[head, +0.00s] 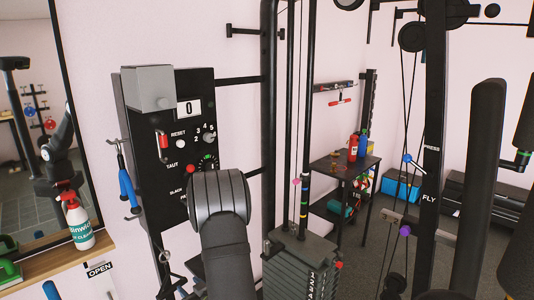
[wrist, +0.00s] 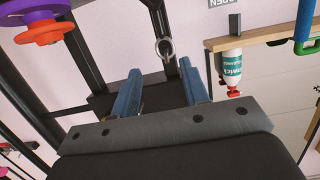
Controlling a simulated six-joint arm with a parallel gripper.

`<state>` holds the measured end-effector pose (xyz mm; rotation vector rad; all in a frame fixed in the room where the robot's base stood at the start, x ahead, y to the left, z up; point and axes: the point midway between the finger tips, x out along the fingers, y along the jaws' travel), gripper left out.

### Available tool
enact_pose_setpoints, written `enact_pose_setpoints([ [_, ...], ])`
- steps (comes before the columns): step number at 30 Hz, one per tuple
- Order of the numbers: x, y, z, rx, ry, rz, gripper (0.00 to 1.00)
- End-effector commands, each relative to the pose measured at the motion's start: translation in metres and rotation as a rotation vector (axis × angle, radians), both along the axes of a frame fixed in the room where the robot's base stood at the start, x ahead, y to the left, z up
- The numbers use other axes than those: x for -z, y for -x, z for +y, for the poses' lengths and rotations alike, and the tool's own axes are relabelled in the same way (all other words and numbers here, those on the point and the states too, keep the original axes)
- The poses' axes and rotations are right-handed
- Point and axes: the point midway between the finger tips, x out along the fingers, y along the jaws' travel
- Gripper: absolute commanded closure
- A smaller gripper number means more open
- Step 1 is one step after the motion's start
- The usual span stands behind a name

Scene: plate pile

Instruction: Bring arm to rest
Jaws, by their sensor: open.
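My gripper (wrist: 162,80) shows in the wrist view. Its two blue fingers stand well apart with nothing between them, so it is open and empty. A metal ring (wrist: 165,48) shows beyond the gap between the fingers, apart from them as far as I can tell. In the head view my arm's thick dark grey link (head: 220,200) rises at the bottom centre in front of the black control panel (head: 190,90). The gripper is not clearly visible in the head view.
A white spray bottle (head: 77,222) with a red top stands on a wooden shelf (head: 60,258) at left, below a mirror (head: 35,130). A weight stack (head: 300,265) and upright posts stand close on the right. A small black table (head: 345,165) is farther back.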

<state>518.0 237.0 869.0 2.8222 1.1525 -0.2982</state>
Motion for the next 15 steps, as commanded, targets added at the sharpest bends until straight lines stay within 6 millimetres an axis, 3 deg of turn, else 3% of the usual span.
enact_pose_setpoints([
  [15, 0.022, -0.073, 0.073, -0.005, -0.001, -0.004, 0.59],
])
